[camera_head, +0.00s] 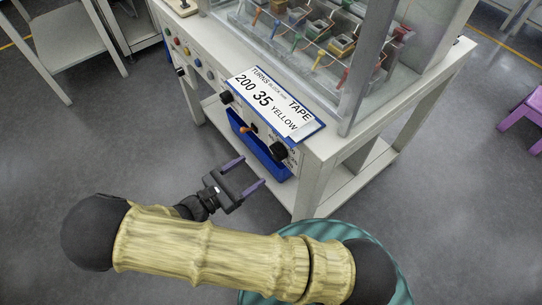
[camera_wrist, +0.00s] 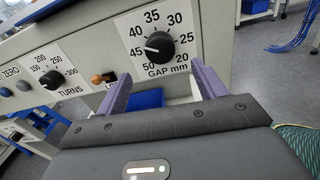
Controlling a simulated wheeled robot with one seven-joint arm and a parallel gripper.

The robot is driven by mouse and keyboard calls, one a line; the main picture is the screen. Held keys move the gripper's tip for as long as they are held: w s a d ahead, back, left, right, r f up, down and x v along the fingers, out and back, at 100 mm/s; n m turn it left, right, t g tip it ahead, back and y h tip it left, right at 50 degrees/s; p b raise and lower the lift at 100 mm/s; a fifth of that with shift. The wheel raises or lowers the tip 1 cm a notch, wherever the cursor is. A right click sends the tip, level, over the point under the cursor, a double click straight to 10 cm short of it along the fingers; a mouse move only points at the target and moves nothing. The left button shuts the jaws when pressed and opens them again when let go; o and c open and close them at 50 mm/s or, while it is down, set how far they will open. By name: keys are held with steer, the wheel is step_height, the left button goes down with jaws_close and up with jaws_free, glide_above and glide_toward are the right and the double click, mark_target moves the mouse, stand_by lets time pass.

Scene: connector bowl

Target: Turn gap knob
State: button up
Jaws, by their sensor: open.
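The gap knob (camera_wrist: 160,46) is a black round knob on a white panel, inside a dial marked from 20 to 50 above "GAP mm". Its white pointer mark faces left, near 45. In the head view the gap knob (camera_head: 278,151) is at the right end of the front panel. My gripper (camera_head: 251,173) is open and empty in front of the panel, to the lower left of the knob. In the wrist view the purple fingers of my gripper (camera_wrist: 160,72) are spread, with the knob just beyond and above the space between them. I see no contact.
A turns knob (camera_wrist: 52,79) and an orange-tipped lever (camera_wrist: 99,79) are left of the gap dial. A blue bin (camera_head: 262,150) is under the panel. A sign (camera_head: 268,103) and a clear-walled enclosure (camera_head: 347,80) are above. Open floor lies in front.

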mark_target(274, 155)
steer(key=b+x, duration=0.1)
steer(key=x, duration=0.7)
steer(key=shift+w+d, duration=0.2)
steer(key=shift+d, duration=0.1)
steer(key=c, duration=1)
